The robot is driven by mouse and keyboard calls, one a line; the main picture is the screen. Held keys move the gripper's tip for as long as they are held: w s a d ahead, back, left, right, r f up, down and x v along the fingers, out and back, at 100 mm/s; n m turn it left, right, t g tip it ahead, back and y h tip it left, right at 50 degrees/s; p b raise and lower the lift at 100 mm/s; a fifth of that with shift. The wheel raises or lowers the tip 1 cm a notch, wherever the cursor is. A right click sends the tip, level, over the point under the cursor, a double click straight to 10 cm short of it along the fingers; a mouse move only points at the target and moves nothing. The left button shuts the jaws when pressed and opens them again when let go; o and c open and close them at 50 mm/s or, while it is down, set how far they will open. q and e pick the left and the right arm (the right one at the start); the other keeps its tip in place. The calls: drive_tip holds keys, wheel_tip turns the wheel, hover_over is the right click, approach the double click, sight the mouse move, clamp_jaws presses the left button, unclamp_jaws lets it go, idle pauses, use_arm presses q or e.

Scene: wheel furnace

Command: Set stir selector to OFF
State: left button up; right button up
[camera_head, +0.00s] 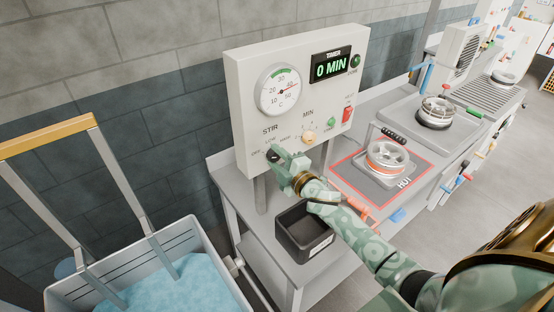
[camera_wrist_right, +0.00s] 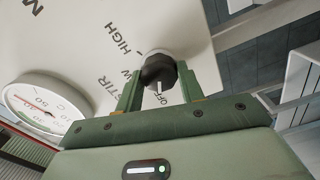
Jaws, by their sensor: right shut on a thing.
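The stir selector is a small black knob (camera_head: 272,156) under the STIR label on the white control panel (camera_head: 245,95). In the right wrist view the knob (camera_wrist_right: 159,70) sits between the two green fingers, with LOW and HIGH printed around it and OFF printed below it. A white mark on the knob appears to point toward OFF. My right gripper (camera_head: 279,157) is at the panel's lower left and is shut on the knob; its fingertips (camera_wrist_right: 158,80) lie on either side. In the head view the gripper partly covers the knob. My left gripper is out of view.
The panel also carries a round gauge (camera_head: 279,90), a timer display (camera_head: 331,65) reading 0 MIN, a cream MIN knob (camera_head: 308,138) and a red switch (camera_head: 347,114). A dark open bin (camera_head: 303,243) stands below my arm. A hot plate (camera_head: 387,158) marked HOT lies to the right.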

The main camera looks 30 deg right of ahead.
drive_tip(key=shift+f, duration=0.1)
idle(0.4)
drive_tip(key=o, duration=1)
drive_tip(key=s, duration=0.5)
drive_tip(key=s+d+b, duration=0.1)
drive_tip(key=s, duration=1)
drive_tip(key=shift+s+d, duration=0.15)
